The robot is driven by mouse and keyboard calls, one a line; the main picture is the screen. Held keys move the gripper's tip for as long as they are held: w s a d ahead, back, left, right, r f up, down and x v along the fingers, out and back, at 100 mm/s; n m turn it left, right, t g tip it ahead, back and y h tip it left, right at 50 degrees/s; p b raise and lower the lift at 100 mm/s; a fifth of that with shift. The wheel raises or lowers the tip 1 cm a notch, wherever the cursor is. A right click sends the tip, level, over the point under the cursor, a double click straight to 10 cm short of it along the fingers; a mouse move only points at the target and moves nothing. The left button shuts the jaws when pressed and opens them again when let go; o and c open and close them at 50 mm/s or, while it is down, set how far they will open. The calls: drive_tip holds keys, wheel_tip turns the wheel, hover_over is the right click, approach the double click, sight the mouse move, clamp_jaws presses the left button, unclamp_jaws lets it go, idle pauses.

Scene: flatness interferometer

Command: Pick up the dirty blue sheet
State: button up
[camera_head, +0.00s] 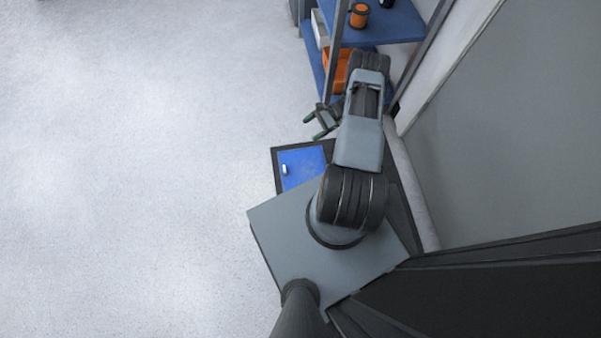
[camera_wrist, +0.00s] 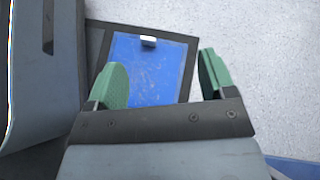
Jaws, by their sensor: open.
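The blue sheet (camera_head: 304,166) lies flat on a dark tray-like surface beside my arm's base in the head view. In the wrist view the sheet (camera_wrist: 150,72) shows pale scratchy marks and has a small light block (camera_wrist: 148,41) at its far edge. My gripper (camera_head: 316,124) is beyond the sheet in the head view. In the wrist view my gripper (camera_wrist: 162,82) has its green fingers wide apart, with nothing between them. The sheet appears past the fingers, apart from them. Part of the sheet is hidden by my arm's base in the head view.
A shelf unit (camera_head: 375,25) with blue boards stands at the top, holding an orange cup (camera_head: 358,15) and an orange bin (camera_head: 338,72). My arm is close to it. A grey wall (camera_head: 520,130) is on the right. The pale floor (camera_head: 130,170) on the left is clear.

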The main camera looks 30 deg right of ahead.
drive_tip(key=s+f+m+t+b, duration=0.1)
drive_tip(key=f, duration=0.4)
drive_tip(key=s+a+f+m+t+y+b, duration=0.1)
drive_tip(key=s+f+b, duration=0.1)
drive_tip(key=f, duration=0.4)
drive_tip(key=s+a+f+m+b, duration=0.1)
drive_tip(key=s+f+m, duration=0.1)
drive_tip(key=f, duration=0.3)
drive_tip(key=shift+s+f+t, duration=0.25)
drive_tip(key=shift+f+t, duration=0.15)
drive_tip(key=b, duration=0.2)
hover_over(298, 170)
wheel_tip(298, 170, down, 4)
drive_tip(key=shift+w+r, duration=0.15)
drive_tip(key=shift+r, duration=0.1)
drive_tip(key=shift+b+x, duration=0.75)
drive_tip(key=shift+x, duration=2.35)
drive_tip(key=shift+r, duration=0.15)
drive_tip(key=c, duration=1)
